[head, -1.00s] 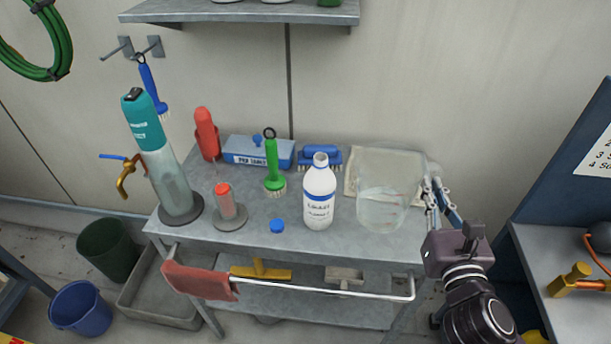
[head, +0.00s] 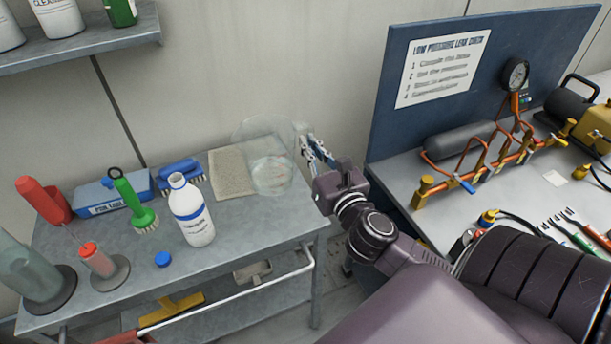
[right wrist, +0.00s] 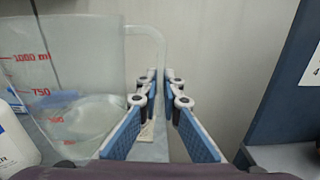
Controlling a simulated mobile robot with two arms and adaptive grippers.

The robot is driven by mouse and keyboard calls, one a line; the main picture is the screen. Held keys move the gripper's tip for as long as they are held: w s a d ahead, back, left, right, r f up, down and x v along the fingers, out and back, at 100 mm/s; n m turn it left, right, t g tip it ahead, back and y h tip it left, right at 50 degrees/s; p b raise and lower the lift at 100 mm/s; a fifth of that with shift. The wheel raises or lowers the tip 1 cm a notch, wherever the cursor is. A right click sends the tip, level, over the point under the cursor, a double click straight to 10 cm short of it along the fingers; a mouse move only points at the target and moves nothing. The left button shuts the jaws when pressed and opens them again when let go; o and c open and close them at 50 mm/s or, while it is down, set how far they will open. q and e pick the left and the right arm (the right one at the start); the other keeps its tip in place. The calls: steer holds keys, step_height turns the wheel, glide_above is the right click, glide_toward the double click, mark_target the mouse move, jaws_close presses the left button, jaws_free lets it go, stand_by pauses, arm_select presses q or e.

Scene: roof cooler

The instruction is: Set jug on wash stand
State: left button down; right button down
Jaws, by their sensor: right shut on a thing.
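A clear jug (head: 272,165) shows near the back right of the grey wash stand (head: 250,218) in the head view. It is upright; I cannot tell whether its base touches the top. In the right wrist view the jug (right wrist: 75,85) fills the left side, with red volume marks and some clear liquid low inside. My right gripper (head: 312,152) is on the right side of the jug, shut on its handle. The handle (right wrist: 158,50) runs down to the blue-padded fingers (right wrist: 162,90) in the right wrist view. My left gripper is not in view.
A beige cloth (head: 230,175) lies left of the jug. A white bottle (head: 193,212), blue cap (head: 162,259), green brush (head: 132,205) and blue box (head: 98,198) stand further left. A blue panel (head: 400,120) and workbench (head: 405,185) are on the right.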

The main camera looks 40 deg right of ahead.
step_height(320, 180, down, 12)
steer(key=b, duration=0.4)
steer(key=shift+f, duration=0.1)
steer(key=shift+f, duration=0.1)
steer(key=c, duration=2.5)
jaws_free()
steer(key=o, duration=0.4)
